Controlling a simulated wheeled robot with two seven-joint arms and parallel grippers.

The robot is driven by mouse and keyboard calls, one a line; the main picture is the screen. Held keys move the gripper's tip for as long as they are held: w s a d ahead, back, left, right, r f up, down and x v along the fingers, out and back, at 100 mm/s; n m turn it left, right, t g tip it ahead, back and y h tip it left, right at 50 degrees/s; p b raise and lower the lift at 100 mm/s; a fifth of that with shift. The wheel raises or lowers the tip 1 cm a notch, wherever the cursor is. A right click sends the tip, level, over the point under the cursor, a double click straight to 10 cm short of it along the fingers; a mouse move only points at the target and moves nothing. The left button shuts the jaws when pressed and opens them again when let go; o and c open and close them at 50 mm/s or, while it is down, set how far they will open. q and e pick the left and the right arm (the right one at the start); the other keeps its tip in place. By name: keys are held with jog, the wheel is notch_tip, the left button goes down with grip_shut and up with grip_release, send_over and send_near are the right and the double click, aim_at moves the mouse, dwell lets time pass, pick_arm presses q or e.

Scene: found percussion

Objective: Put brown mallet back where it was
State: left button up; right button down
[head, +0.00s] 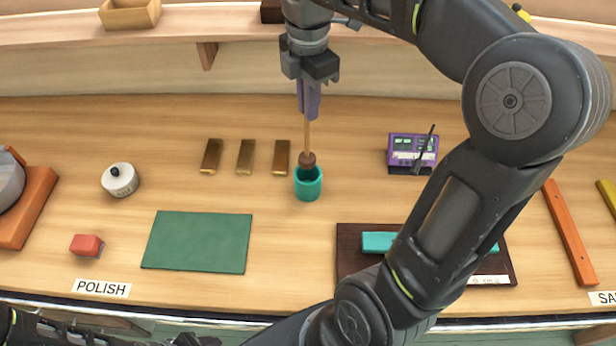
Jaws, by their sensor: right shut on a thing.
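The brown mallet (307,158) hangs upright with its round brown head down and its light wooden handle up. My right gripper (309,112) is shut on the upper end of the handle. The mallet head is right at the mouth of a teal cup (308,187), over its back rim in the picture. I cannot tell whether the head is just above the opening or slightly inside it. My left gripper is not in view.
Several brass bars (245,157) lie just left of the cup. A purple device (405,152) stands to the right. A green mat (198,242), a white pot (120,180) and a red block (87,245) are on the left. My right arm hides part of a dark board (350,240).

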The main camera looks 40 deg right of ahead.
send_over(309, 154)
jog(key=f, duration=0.6)
jog(key=shift+w+d, duration=0.2)
jog(key=shift+w, duration=0.1)
jog(key=shift+f+b, duration=0.3)
jog(key=shift+f, duration=1.65)
jog(key=c, duration=1.5)
grip_release()
jog(key=shift+r, duration=0.15)
notch_tip(309, 154, up, 7)
jog(key=shift+r+p, duration=0.15)
jog(key=shift+p, duration=0.15)
jog(key=shift+a, duration=0.1)
